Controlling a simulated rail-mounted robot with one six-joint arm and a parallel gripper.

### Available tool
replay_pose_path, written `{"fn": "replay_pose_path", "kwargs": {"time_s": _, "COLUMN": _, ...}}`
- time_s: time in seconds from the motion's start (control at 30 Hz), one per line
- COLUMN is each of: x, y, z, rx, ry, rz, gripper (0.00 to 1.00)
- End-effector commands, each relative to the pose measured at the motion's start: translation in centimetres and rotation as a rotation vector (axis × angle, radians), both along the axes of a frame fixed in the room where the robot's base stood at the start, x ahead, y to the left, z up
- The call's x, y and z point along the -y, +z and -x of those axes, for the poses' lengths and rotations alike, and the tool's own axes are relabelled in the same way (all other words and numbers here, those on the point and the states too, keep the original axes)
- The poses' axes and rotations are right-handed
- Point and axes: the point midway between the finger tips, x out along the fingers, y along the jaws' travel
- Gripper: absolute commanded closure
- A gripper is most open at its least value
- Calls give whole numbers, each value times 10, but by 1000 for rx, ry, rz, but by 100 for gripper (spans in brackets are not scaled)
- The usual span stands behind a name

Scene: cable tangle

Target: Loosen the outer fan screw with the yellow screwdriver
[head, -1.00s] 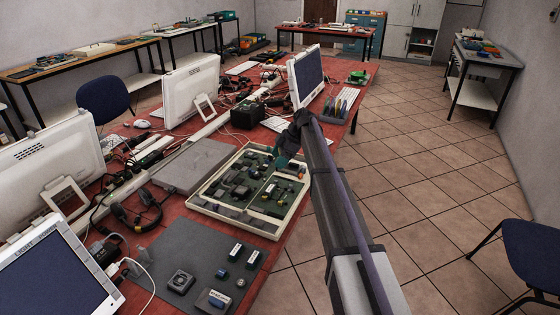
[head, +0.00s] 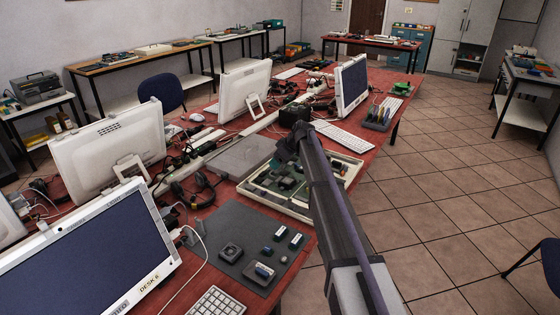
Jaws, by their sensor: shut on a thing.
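My gripper (head: 284,160) is at the far end of my dark arm, low over the back left part of an open cream case (head: 262,205) with green circuit boards. The gripper is small and dark here. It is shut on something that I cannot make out. A small square black fan (head: 231,251) lies on a grey mat (head: 205,222) nearer to me; its screws are too small to tell. I cannot pick out the yellow screwdriver. My arm hides part of the case.
The tiled floor (head: 450,190) to the right is open.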

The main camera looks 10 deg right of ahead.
Motion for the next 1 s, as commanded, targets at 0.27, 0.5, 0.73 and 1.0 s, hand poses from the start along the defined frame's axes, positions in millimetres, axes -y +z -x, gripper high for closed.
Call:
{"fn": "replay_pose_path", "kwargs": {"time_s": 0.27, "x": 0, "y": -39, "z": 0, "rx": 0, "ry": 1, "rz": 0, "gripper": 57}}
{"fn": "replay_pose_path", "kwargs": {"time_s": 0.5, "x": 0, "y": -68, "z": 0, "rx": 0, "ry": 1, "rz": 0, "gripper": 57}}
{"fn": "replay_pose_path", "kwargs": {"time_s": 0.73, "x": 0, "y": -75, "z": 0, "rx": 0, "ry": 1, "rz": 0, "gripper": 57}}
{"fn": "replay_pose_path", "kwargs": {"time_s": 1.0, "x": 0, "y": -73, "z": 0, "rx": 0, "ry": 2, "rz": 0, "gripper": 57}}
